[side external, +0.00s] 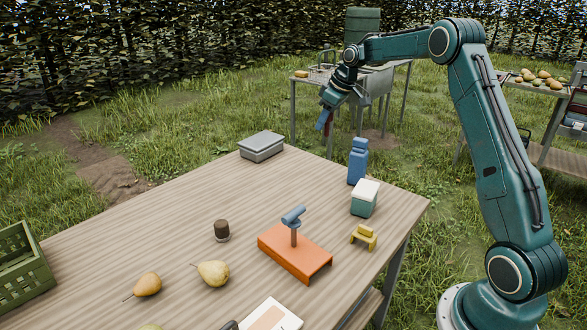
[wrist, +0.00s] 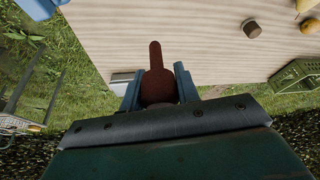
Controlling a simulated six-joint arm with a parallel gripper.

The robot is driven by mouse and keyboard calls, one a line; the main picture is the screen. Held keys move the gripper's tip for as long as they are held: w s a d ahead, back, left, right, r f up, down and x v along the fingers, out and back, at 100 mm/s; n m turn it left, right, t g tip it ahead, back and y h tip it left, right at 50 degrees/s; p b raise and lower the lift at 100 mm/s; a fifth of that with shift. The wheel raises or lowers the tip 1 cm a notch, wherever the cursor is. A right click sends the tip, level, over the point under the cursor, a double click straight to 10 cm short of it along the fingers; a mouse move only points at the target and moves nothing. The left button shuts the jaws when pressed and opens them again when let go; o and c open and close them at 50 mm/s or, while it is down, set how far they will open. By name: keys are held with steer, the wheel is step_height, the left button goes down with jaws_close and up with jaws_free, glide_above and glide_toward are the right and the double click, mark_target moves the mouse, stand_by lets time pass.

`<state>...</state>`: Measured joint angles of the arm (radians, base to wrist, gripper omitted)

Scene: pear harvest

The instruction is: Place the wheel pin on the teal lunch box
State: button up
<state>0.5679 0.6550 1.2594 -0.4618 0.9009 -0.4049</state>
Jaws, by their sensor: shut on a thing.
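My gripper (side external: 325,116) is shut on a dark red pin, the wheel pin (wrist: 155,62), with a narrow stem and a wider rounded lower part. In the side view my gripper hangs in the air beyond the table's far edge, above and left of the blue bottle. The pin is only a small reddish patch there. The teal lunch box (side external: 363,203), with a white lid, stands at the table's right side, in front of the bottle. It is apart from my gripper, lower and to the right in the side view. Its lid looks bare.
A blue bottle (side external: 357,162) stands just behind the lunch box. A grey box (side external: 262,147) sits at the far edge. An orange stand (side external: 294,255), small yellow stool (side external: 363,237), brown-topped jar (side external: 222,230) and pears (side external: 213,273) are nearer. The table's left-middle is clear.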

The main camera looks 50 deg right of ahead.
step_height(320, 180, up, 5)
glide_above(364, 187)
step_height(364, 187, down, 16)
steer(key=shift+w+r, duration=0.1)
steer(key=shift+r, duration=0.05)
stand_by(0.4)
steer(key=shift+f, duration=2.1)
steer(key=shift+f, duration=0.15)
steer(key=o, duration=1)
steer(key=v, duration=1.2)
